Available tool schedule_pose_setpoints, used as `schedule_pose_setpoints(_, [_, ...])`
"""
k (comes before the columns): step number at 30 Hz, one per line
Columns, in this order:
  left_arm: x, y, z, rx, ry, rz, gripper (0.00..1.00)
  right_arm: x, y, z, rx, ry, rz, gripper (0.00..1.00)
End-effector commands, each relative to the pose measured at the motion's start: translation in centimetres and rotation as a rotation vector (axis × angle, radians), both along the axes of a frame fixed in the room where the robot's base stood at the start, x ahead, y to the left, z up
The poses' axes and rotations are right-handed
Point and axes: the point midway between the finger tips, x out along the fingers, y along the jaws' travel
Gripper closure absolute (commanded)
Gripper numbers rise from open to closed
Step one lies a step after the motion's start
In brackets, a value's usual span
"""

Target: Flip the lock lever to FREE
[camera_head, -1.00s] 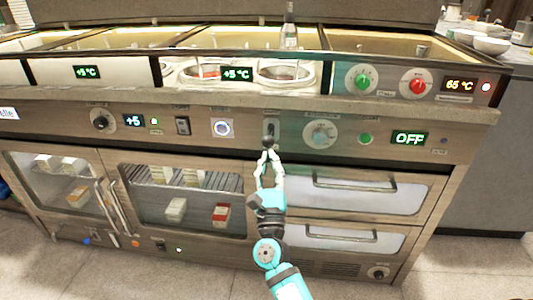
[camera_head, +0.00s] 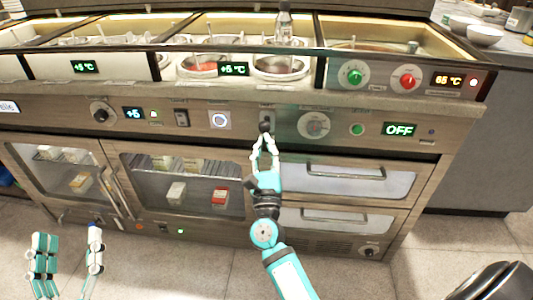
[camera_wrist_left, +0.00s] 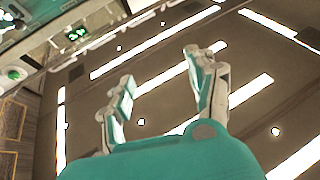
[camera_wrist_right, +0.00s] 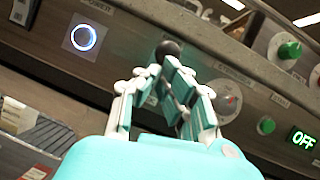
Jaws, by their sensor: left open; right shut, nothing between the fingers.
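The lock lever (camera_head: 265,127) has a black ball knob and sits on a small upright plate in the middle of the counter's front panel. The knob also shows in the right wrist view (camera_wrist_right: 169,49). My right gripper (camera_head: 266,138) is shut and empty, its fingertips just below the knob, touching or nearly so. In its wrist view the fingertips partly cover the lever, and I cannot read any FREE mark. My left gripper (camera_head: 68,238) is open and empty, low at the left in front of the cabinet, far from the lever.
A round dial (camera_head: 314,124), a green button (camera_head: 357,129) and an OFF display (camera_head: 399,130) lie right of the lever. A ringed power button (camera_head: 219,120) lies left. Drawer handles (camera_head: 345,173) stick out below right. Sauce wells (camera_head: 282,68) with a bottle (camera_head: 284,22) are above.

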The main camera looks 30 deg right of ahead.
Motion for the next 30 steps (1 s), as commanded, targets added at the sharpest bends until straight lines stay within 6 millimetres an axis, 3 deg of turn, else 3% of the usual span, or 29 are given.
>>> schedule_pose_setpoints(12, [0.7, 0.1, -1.8, 0.03, 0.109, 0.007, 0.42, -0.1, 0.0, 0.6, 0.0, -0.001, 0.0, 1.0])
schedule_pose_setpoints(30, [0.6, 0.1, -1.9, 0.029, 0.102, 0.007, 0.42, 0.0, 0.1, 0.5, 0.0, 0.0, 0.0, 1.0])
